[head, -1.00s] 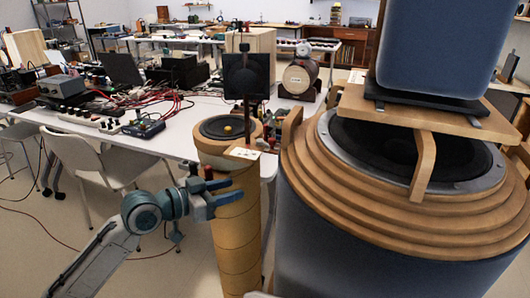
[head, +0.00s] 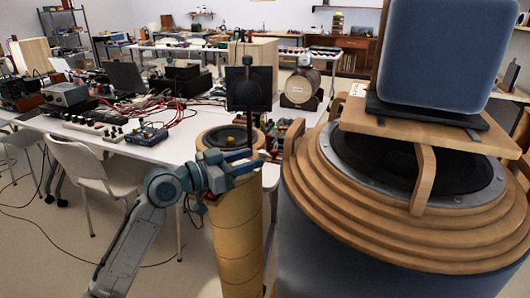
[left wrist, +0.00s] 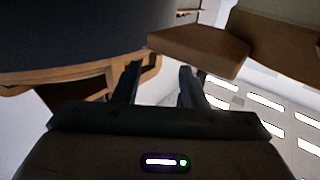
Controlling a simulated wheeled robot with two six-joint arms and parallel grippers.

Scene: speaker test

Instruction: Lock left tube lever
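The left tube (head: 236,240) is a tall tan cylinder with dark seams, standing upright near the middle of the head view. A round black speaker cone (head: 220,138) is set in its top. My left gripper (head: 250,160) is in front of the tube's top, its two blue fingers pointing right, one above the other with a gap. In the left wrist view the dark fingers (left wrist: 157,80) also stand apart, with a wooden edge (left wrist: 198,46) just beyond them. I cannot make out a lever; the gripper covers the tube's front rim. My right gripper does not show.
A large speaker with stepped wooden rings (head: 345,215) stands close on the right, with a blue box (head: 445,55) on top. A white table (head: 165,148) with electronics is behind. A white chair (head: 88,175) stands left. A black panel (head: 247,88) rises behind the tube.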

